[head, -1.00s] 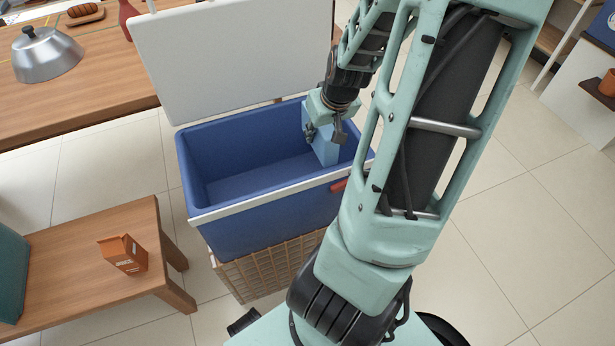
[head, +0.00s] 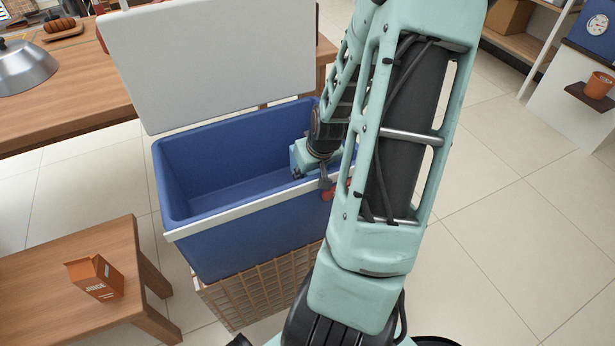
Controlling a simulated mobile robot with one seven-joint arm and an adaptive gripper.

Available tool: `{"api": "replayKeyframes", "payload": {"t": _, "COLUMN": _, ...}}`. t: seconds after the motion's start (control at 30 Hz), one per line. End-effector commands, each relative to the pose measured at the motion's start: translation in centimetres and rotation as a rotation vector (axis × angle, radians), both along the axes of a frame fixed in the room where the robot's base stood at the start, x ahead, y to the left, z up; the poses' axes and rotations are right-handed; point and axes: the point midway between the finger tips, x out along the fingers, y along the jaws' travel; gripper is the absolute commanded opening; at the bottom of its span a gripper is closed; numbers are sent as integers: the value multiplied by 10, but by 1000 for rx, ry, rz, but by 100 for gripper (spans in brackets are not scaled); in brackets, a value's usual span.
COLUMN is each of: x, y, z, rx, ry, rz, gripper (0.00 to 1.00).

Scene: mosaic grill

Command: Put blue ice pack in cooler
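The blue cooler (head: 225,238) stands open with its white lid (head: 212,65) raised at the back. My gripper (head: 311,178) is low at the cooler's right end, at the height of the front rim and pointing down inside. A light blue surface, seemingly the ice pack (head: 296,154), shows at the gripper's left side, inside the cooler. Most of it is hidden by my gripper and the front wall. Whether the fingers still press on it cannot be seen. The left part of the cooler's inside is empty.
A low wooden table (head: 50,270) with an orange box (head: 95,278) stands at left front. A long wooden table (head: 75,100) with a metal dome (head: 25,68) is behind. Open tiled floor lies at right.

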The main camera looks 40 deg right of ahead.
Motion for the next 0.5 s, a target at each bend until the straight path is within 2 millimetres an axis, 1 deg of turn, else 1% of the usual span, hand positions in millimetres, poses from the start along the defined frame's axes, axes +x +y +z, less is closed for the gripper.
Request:
{"api": "replayKeyframes", "payload": {"t": 0.17, "x": 1, "y": -1, "z": 2, "rx": -2, "ry": -2, "rz": -1, "gripper": 0}}
{"api": "replayKeyframes", "payload": {"t": 0.5, "x": 1, "y": -1, "z": -8, "rx": -2, "ry": -3, "rz": 1, "gripper": 0}}
